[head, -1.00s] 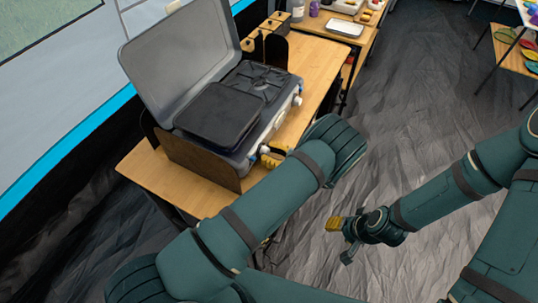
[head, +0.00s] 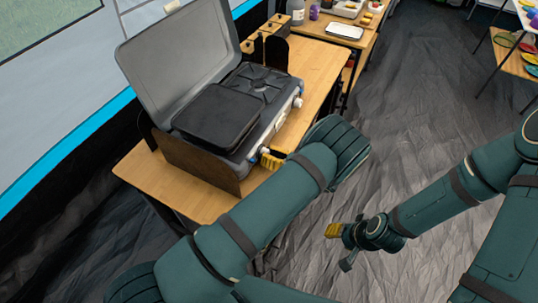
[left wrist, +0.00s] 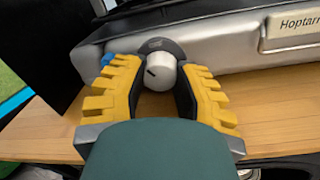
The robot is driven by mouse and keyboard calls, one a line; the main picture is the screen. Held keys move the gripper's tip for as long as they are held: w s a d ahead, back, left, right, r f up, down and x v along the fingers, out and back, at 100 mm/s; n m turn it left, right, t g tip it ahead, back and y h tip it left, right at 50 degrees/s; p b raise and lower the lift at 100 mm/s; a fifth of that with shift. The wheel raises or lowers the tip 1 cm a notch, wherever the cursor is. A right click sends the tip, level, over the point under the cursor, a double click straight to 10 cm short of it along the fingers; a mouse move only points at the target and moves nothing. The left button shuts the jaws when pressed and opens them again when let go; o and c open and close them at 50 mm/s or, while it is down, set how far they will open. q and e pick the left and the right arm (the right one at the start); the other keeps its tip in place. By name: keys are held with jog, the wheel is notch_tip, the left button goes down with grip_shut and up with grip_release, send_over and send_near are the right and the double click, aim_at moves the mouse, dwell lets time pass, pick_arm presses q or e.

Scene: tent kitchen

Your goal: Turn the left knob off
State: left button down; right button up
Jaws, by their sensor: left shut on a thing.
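The left knob is a white round knob (left wrist: 156,71) with a dark pointer mark, on the grey front of the camping stove (head: 259,135). It also shows as a small pale spot in the head view (head: 265,150). My left gripper (head: 271,158) is at the stove's near front corner. In the left wrist view its yellow ridged fingers (left wrist: 155,82) are on both sides of the knob and shut on it. The far white knob (head: 298,102) is free. My right gripper (head: 340,246) hangs over the floor with its fingers apart, holding nothing I can see.
The stove's grey lid (head: 180,55) stands raised, and a black griddle plate (head: 217,117) lies on top. A brown board (head: 195,166) stands at its near side. The wooden table (head: 312,68) has bare room around the stove. Dark floor sheeting (head: 410,100) is open at right.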

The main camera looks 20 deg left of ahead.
pick_arm(q)
jog(key=shift+w+r, duration=0.1)
jog(key=c, duration=0.6)
grip_release()
jog(key=shift+d, duration=0.1)
jog(key=s+d, duration=0.2)
jog(key=d, duration=0.9)
jog(key=shift+d+f, duration=0.25)
jog(key=shift+d, duration=0.05)
jog(key=shift+w, duration=0.1)
